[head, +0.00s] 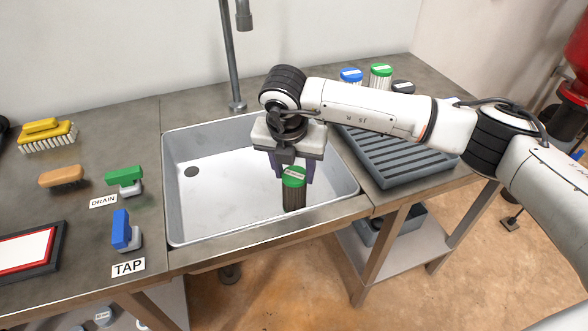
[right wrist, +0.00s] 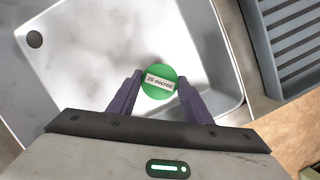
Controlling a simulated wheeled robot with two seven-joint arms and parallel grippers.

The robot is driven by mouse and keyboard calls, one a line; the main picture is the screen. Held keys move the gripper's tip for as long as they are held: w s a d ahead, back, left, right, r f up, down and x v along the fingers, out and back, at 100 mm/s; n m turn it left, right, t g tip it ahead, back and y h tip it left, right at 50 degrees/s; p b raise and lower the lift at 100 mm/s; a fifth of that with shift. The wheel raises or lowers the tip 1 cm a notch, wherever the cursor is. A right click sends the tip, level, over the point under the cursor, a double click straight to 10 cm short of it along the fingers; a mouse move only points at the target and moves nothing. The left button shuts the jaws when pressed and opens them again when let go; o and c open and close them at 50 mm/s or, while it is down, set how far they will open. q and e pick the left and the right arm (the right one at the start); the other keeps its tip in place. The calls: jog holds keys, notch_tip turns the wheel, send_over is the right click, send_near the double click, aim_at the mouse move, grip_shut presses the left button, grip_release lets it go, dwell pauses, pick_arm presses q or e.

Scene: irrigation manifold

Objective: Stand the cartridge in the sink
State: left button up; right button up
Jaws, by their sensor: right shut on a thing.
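The cartridge (head: 294,190) has a green cap and a dark ribbed body. It is upright over the right part of the sink (head: 170,222); I cannot tell whether its base touches the sink floor. In the right wrist view its green cap (right wrist: 159,82) reads "20 micron". My right gripper (head: 292,172) points down and is shut on the cartridge, with the purple fingers (right wrist: 156,98) on either side of it. The sink (right wrist: 75,62) is otherwise empty, with a dark drain hole at its far left. My left gripper is not in view.
A grey ribbed drain rack (head: 400,155) stands right of the sink, with blue-capped (head: 351,78) and green-capped (head: 381,76) cartridges behind it. A faucet pipe (head: 231,60) rises behind the sink. Left are DRAIN (head: 125,176) and TAP (head: 122,230) levers and brushes (head: 48,135).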

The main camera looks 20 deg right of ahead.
jog(key=shift+f, duration=0.1)
jog(key=o, duration=1.5)
jog(key=shift+r, duration=0.2)
jog(key=shift+a+r, duration=0.1)
jog(key=shift+r, duration=0.25)
jog(key=v, duration=1.1)
